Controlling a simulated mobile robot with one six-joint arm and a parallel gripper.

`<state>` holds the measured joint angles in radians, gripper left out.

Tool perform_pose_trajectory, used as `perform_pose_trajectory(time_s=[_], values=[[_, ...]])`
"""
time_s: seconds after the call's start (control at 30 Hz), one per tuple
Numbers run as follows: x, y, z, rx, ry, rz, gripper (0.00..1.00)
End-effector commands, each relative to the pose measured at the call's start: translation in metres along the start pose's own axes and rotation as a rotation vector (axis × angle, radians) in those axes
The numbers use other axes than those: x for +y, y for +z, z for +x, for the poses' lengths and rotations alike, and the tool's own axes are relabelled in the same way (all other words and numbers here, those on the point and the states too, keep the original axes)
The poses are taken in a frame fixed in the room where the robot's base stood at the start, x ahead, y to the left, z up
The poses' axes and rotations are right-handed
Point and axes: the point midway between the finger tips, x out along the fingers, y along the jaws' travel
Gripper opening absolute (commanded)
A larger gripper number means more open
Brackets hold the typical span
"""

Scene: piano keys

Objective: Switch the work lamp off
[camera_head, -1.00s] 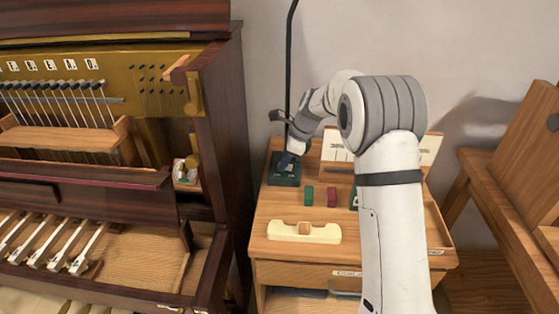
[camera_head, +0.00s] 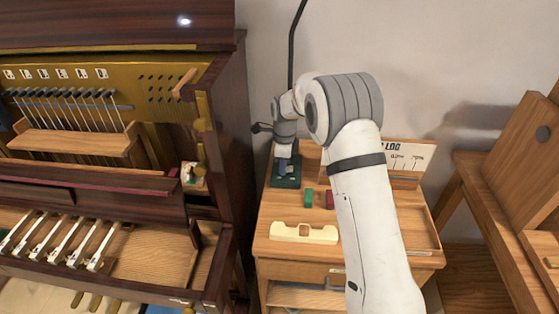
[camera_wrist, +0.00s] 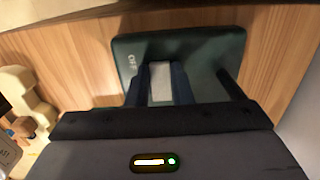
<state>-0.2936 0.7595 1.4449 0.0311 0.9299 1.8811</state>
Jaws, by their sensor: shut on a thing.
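The work lamp's dark green base (camera_head: 288,182) stands at the back left of the wooden cabinet top, with a thin black pole (camera_head: 292,45) rising out of the picture. In the wrist view the base (camera_wrist: 205,45) carries an "OFF" marking near its left side. My gripper (camera_wrist: 160,85) points down over the base, its two dark fingers closed on a pale grey switch (camera_wrist: 160,78). In the head view my gripper (camera_head: 286,165) is small and partly hides the base. The lamp's head is out of view.
A cream notched block (camera_head: 303,234) lies at the front of the cabinet top (camera_head: 275,250). Small green (camera_head: 308,198) and red (camera_head: 330,199) blocks lie behind it. The opened piano (camera_head: 225,150) stands close on the left, and a wooden frame (camera_head: 500,170) on the right.

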Motion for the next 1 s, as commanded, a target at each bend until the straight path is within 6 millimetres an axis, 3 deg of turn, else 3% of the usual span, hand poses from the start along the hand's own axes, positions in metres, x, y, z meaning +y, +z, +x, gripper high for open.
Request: perform_pose_trajectory(time_s=[0.2, 0.23, 0.47, 0.77, 1.0], values=[[-0.001, 0.001, -0.001, -0.003, -0.005, -0.001, 0.00], [-0.001, 0.001, -0.001, -0.003, -0.004, -0.001, 0.22], [-0.001, 0.001, -0.001, -0.003, -0.002, -0.001, 0.41], [-0.001, 0.001, -0.004, -0.003, -0.003, -0.001, 0.42], [-0.002, 0.001, -0.041, -0.004, -0.006, -0.001, 0.42]])
